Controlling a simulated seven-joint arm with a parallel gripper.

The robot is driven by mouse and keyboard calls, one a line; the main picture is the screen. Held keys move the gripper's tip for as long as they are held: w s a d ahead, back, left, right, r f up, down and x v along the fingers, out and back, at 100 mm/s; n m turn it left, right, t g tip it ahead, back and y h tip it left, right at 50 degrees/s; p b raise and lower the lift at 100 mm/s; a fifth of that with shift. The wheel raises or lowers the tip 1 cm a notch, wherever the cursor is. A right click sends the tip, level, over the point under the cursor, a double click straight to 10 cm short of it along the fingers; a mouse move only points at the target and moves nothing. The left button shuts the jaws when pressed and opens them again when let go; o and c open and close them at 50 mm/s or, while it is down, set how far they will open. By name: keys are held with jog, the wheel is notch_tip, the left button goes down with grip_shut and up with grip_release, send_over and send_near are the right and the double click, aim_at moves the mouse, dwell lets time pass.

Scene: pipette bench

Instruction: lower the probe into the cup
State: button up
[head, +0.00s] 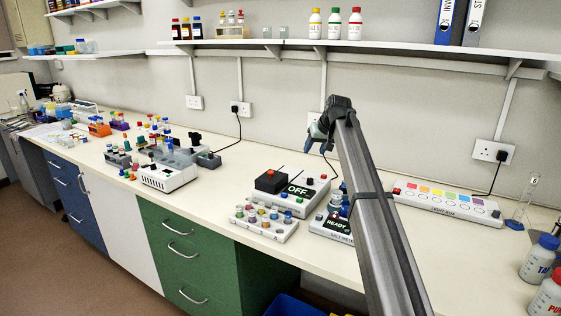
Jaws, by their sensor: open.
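My gripper (316,138) hangs from the end of my grey arm above the back of the bench, in front of the wall. It is open, and I see nothing held in it. A meter marked READY (334,227) stands below it on the bench, partly hidden behind my arm. Small parts stand at the meter's back, but I cannot tell whether one is the probe. I cannot make out the cup for certain.
A white unit marked OFF with a black block (270,181) stands left of the meter. A white rack (264,223) of small capped jars is in front of it. A light box (447,203) and a glass cylinder (524,200) stand right. A shelf (370,46) overhangs the back.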

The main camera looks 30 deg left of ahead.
jog(key=s+a+f+y, duration=0.1)
jog(key=s+a+f, duration=0.4)
jog(key=a, duration=0.5)
jog(key=shift+s+a+m, duration=0.4)
jog(key=shift+s, duration=0.25)
